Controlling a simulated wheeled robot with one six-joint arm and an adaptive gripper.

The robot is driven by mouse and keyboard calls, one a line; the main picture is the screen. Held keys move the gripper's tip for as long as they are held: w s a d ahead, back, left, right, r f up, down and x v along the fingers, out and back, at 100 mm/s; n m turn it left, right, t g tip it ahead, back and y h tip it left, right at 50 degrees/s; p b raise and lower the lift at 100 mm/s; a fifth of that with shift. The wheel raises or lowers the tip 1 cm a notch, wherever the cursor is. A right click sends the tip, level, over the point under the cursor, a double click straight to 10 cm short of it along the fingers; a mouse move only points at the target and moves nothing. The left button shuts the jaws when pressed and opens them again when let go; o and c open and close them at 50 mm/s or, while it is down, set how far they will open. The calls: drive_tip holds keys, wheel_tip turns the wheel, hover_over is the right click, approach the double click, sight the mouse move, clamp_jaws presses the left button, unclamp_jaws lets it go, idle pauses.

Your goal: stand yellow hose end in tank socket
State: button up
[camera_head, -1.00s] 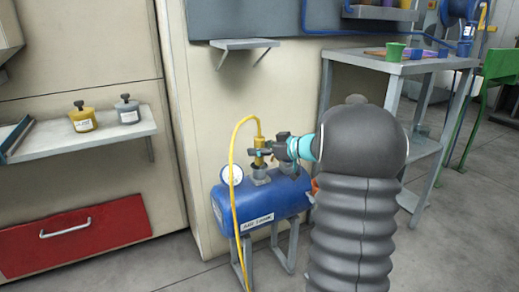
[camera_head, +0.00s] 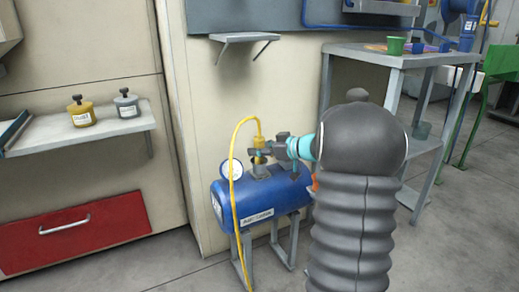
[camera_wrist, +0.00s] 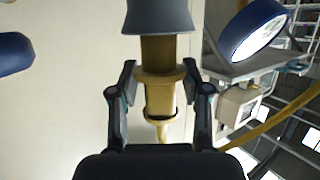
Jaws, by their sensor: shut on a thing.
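The blue tank (camera_head: 260,198) stands on grey legs by the wall, with a grey socket (camera_head: 261,172) on top. My gripper (camera_head: 262,153) is shut on the yellow hose end (camera_head: 258,142), upright directly above the socket. In the wrist view, which looks upside down, my gripper (camera_wrist: 160,92) has a finger on each side of the hose end (camera_wrist: 159,100). Its brownish tip meets the grey socket (camera_wrist: 160,15) and seems to enter its mouth; how deep I cannot tell. The yellow hose (camera_head: 233,190) loops over and hangs in front of the tank.
A round gauge (camera_head: 231,170) sits left of the socket, close to the hose. A small wall shelf (camera_head: 243,38) is above. A shelf with bottles (camera_head: 85,130) is at left, a grey rack (camera_head: 395,62) at right. My arm hides part of the tank's right side.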

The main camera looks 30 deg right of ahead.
drive_tip(key=shift+f, duration=0.35)
drive_tip(key=shift+f, duration=0.35)
drive_tip(key=o, duration=1.3)
drive_tip(key=shift+c, duration=0.2)
drive_tip(key=shift+f, duration=0.1)
wheel_tip(320, 180, up, 10)
drive_tip(key=shift+r, duration=0.1)
